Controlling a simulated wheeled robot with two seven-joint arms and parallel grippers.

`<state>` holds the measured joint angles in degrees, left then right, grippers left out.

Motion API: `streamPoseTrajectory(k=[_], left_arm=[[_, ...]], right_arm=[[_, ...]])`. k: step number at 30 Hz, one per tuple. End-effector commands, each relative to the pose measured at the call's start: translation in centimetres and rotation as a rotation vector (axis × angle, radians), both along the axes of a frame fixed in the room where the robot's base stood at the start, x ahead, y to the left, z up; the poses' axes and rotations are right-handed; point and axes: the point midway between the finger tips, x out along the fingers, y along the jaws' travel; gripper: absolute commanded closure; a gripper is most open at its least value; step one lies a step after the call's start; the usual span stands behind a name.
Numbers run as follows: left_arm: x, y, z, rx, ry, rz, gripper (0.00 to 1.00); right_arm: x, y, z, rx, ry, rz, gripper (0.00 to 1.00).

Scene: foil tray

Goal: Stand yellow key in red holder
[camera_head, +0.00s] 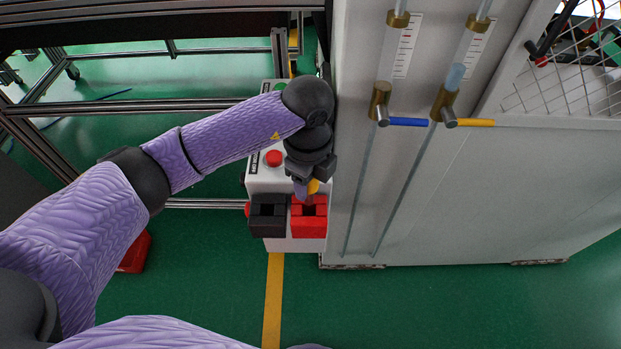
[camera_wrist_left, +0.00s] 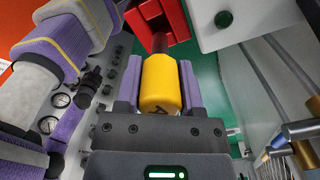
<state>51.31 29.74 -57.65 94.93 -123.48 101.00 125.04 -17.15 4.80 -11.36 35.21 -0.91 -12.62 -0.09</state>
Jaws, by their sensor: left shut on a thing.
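The yellow key (camera_wrist_left: 161,88) is between the fingers of my left gripper (camera_wrist_left: 160,82) in the left wrist view, its dark shaft pointing at the red holder (camera_wrist_left: 158,22). In the head view, my left gripper (camera_head: 306,187) is just behind the red holder (camera_head: 309,220), with a bit of the yellow key (camera_head: 313,187) showing beside it. The red holder is a block with a dark slot in its top. The key's tip is close to the holder; I cannot tell whether it touches. My right gripper is not in view.
A black holder (camera_head: 267,216) stands directly left of the red one. A white control box with a red button (camera_head: 273,158) is behind them. A tall grey cabinet (camera_head: 430,200) with valve pipes stands close on the right. Green floor lies in front.

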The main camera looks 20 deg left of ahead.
Motion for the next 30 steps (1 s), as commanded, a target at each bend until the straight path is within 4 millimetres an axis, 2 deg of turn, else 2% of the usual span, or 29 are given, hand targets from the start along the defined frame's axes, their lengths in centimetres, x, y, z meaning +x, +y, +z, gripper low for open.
streamPoseTrajectory(k=[1, 15, 21, 29, 30], left_arm=[[0.0, 0.0, -0.8, 0.0, 0.001, 0.0, 1.0], [0.0, 0.0, -4.7, 0.002, 0.002, 0.0, 1.0], [0.0, 0.0, -5.7, 0.0, 0.001, 0.0, 1.0], [0.0, 0.0, -5.7, 0.0, 0.0, 0.0, 1.0], [0.0, 0.0, -5.7, 0.0, 0.0, 0.0, 0.43]], right_arm=[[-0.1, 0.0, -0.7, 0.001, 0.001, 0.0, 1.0], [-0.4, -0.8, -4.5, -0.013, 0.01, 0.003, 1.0], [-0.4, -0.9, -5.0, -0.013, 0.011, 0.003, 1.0], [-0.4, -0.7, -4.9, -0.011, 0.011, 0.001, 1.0], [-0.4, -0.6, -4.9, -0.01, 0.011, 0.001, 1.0]])
